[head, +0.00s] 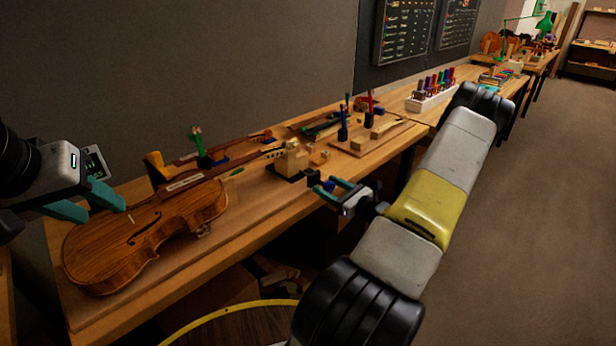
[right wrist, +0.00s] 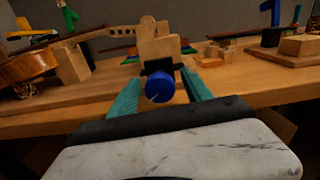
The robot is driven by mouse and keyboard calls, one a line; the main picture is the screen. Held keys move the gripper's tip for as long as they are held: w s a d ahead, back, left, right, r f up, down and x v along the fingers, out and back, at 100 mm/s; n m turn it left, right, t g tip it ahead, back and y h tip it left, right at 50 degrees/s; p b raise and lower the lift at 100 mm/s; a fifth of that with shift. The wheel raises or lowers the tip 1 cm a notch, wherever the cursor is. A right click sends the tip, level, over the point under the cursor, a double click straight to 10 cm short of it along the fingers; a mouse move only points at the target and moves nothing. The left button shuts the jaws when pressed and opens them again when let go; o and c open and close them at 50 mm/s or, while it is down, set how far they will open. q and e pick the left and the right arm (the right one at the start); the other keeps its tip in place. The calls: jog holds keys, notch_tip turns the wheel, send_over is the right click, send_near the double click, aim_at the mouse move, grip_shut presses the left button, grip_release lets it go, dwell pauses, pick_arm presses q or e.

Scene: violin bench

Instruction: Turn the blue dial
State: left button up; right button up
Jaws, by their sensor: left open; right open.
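The blue dial (right wrist: 160,87) faces the camera in the right wrist view, with a pale line on its front. It sits on a black mount at the front of a light wooden block (right wrist: 157,48). My right gripper (right wrist: 162,80) is open, with one teal finger on each side of the dial. I cannot tell whether they touch it. In the head view the blue dial (head: 328,186) is small, at the fingers of my right gripper near the bench's front edge. My left gripper (head: 101,211) is open and empty over the violin at the left.
A violin (head: 150,230) lies on the bench (head: 250,222). A green-topped tool (head: 197,139) stands behind it. Blue and red upright tools (head: 343,130) stand farther right, then a white rack (head: 430,101) of coloured handles. Open floor (head: 540,220) lies right of the bench.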

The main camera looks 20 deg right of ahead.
grip_shut()
